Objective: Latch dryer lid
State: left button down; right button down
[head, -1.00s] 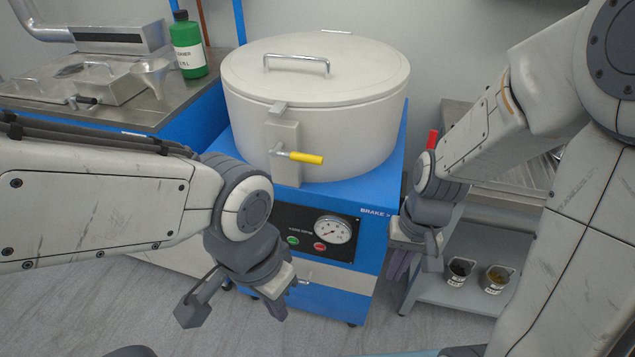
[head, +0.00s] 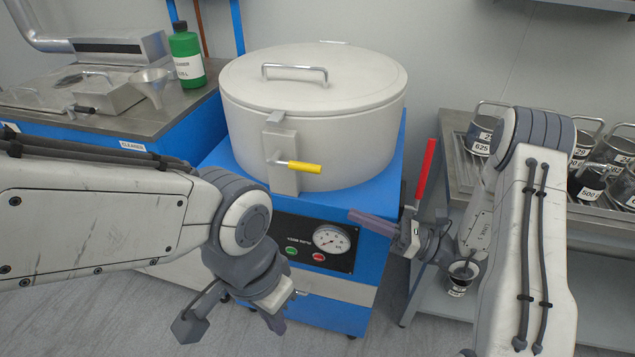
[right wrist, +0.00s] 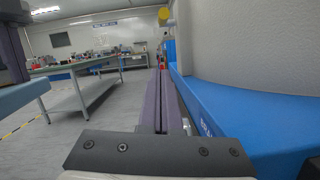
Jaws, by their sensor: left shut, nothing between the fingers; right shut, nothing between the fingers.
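The dryer is a pale drum (head: 330,150) with a round lid (head: 350,75) lying flat on it. A latch plate (head: 284,150) on its front reaches up to the lid rim. Its yellow-gripped lever (head: 304,167) points right, roughly level; a yellow end also shows in the right wrist view (right wrist: 165,17). Whether the latch is engaged I cannot tell. My right gripper (head: 355,216) is shut and empty, pointing left, below and right of the lever, apart from it. Its closed fingers show in the right wrist view (right wrist: 160,100). My left gripper (head: 277,324) is shut and empty, low before the dryer's blue base.
A red brake lever (head: 427,170) stands upright right of the dryer, close to my right gripper. The blue base (head: 215,158) carries a gauge (head: 331,239). A rack (head: 455,165) with labelled cups is at right; a bench with a green bottle (head: 187,55) is at left.

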jog(key=p, duration=0.2)
send_near(296, 162)
jog(key=shift+w+a+f, duration=0.2)
jog(key=shift+a+f, duration=0.05)
jog(key=shift+a, duration=0.6)
jog(key=shift+w+a+f, duration=0.2)
jog(key=shift+a, duration=0.6)
jog(key=shift+w+a+f, duration=0.25)
jog(key=shift+a, duration=0.6)
